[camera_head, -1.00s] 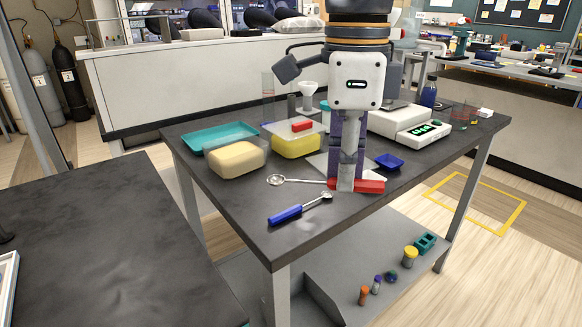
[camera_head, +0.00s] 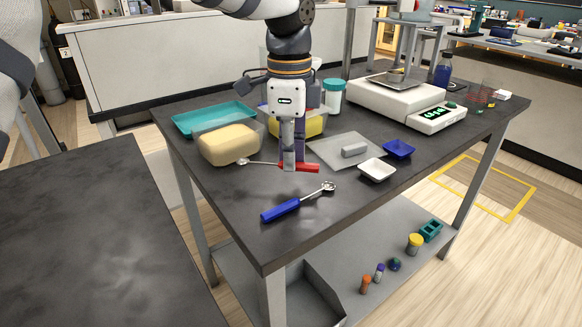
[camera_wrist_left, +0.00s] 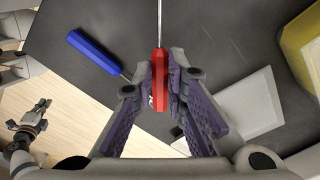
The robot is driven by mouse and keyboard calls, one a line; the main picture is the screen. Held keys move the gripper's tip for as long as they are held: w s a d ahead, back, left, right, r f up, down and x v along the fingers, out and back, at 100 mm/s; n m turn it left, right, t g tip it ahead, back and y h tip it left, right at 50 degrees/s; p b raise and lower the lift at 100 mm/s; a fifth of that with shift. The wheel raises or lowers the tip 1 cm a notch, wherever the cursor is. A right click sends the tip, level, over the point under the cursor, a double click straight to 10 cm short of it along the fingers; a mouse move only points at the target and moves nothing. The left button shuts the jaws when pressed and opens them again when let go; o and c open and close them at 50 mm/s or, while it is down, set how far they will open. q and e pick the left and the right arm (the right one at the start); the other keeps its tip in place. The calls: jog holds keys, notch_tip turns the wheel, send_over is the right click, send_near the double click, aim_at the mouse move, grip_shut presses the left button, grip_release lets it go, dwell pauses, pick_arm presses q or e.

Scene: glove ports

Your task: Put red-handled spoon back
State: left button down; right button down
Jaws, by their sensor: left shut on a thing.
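The red-handled spoon (camera_head: 304,167) is in my left gripper (camera_head: 289,164), whose fingers close around its red handle. Its metal shaft and bowl point left, beside the near pale yellow block. I cannot tell how far it is above the table. In the left wrist view the red handle (camera_wrist_left: 160,85) lies between the purple-padded fingers, and the shaft runs to the top edge. A blue-handled spoon (camera_head: 282,210) lies on the dark table nearer to me, apart from it. In the left wrist view a small dark gripper (camera_wrist_left: 30,122), apparently my right one, is over the floor at left.
A pale yellow block (camera_head: 230,145) and teal tray (camera_head: 213,118) stand left. A second yellow block (camera_head: 312,127) is behind my gripper. A grey plate (camera_head: 333,148), white dish (camera_head: 377,171), blue dish (camera_head: 398,149) and balance (camera_head: 395,100) stand right. The front table corner is clear.

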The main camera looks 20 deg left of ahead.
pick_arm(q)
jog(key=shift+f, duration=1.6)
jog(key=c, duration=1.6)
grip_release()
jog(key=shift+f, duration=0.15)
notch_tip(320, 180, up, 12)
